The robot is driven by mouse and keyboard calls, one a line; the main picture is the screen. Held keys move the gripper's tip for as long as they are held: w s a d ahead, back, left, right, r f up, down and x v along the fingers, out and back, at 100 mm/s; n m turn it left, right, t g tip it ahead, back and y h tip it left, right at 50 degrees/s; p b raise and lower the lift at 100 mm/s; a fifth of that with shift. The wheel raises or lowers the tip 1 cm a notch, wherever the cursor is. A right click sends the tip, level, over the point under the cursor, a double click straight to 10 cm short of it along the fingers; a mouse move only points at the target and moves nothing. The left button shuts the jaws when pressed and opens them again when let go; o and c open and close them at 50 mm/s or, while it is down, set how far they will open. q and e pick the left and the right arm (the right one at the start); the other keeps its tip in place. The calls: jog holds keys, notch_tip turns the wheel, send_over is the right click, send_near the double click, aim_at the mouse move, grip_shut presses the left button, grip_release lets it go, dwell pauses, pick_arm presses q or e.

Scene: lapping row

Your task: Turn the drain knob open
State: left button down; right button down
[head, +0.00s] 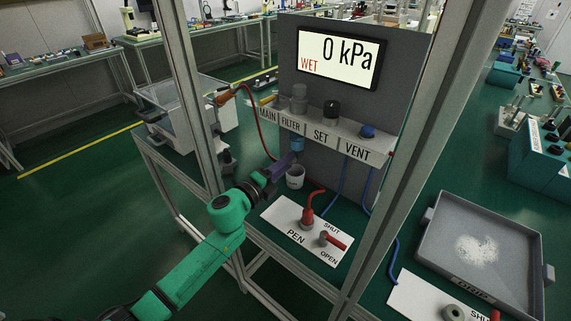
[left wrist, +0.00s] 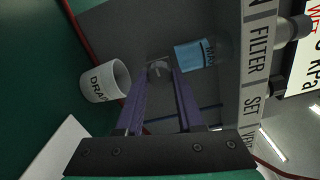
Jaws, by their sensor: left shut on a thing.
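The drain knob (left wrist: 158,66) is a small grey piece just below the blue-banded filter bowl in the left wrist view. My left gripper's purple fingers (left wrist: 160,74) come up on both sides of it and are shut on it. In the head view the left gripper (head: 284,164) reaches in under the filter bowl (head: 297,143), and its fingers hide the knob there. A white drain cup (head: 295,178) stands beside the fingertips; it also shows in the left wrist view (left wrist: 105,81). My right gripper is not in view.
A display (head: 338,59) reads 0 kPa and WET in red. A labelled shelf (head: 322,137) runs above the gripper. A white plate (head: 307,230) with red handles lies on the green bench, close to my arm. Metal posts (head: 192,90) frame the station. A grey tray (head: 437,246) holds white powder.

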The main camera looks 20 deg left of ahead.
pick_arm(q)
jog(key=c, duration=0.5)
grip_release()
jog(key=shift+c, duration=0.2)
jog(key=b+v, duration=0.2)
jog(key=v, duration=1.2)
jog(key=shift+s, duration=0.3)
jog(key=shift+a+f, duration=0.1)
